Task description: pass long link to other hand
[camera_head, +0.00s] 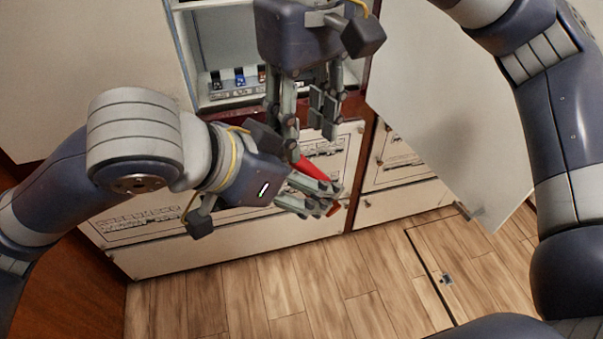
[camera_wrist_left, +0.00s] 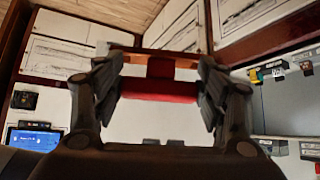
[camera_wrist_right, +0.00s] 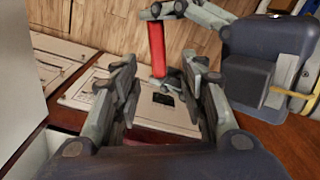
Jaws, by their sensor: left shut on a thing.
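The long link is a red bar (camera_head: 313,169), partly hidden by my fingers in the head view. My left gripper (camera_head: 331,198) is shut on it, and a small orange part (camera_head: 334,209) shows at its fingertips. In the left wrist view the red bar (camera_wrist_left: 158,90) lies across between the fingers. My right gripper (camera_head: 308,142) is open, with its fingers pointing down just above the link.
Behind the grippers is an open cabinet compartment (camera_head: 203,97) with a row of small breakers (camera_head: 239,78). Pale panels (camera_head: 240,238) with printed diagrams lie below it. An open pale door (camera_head: 440,120) stands at the right. The wooden floor (camera_head: 290,300) in front is clear.

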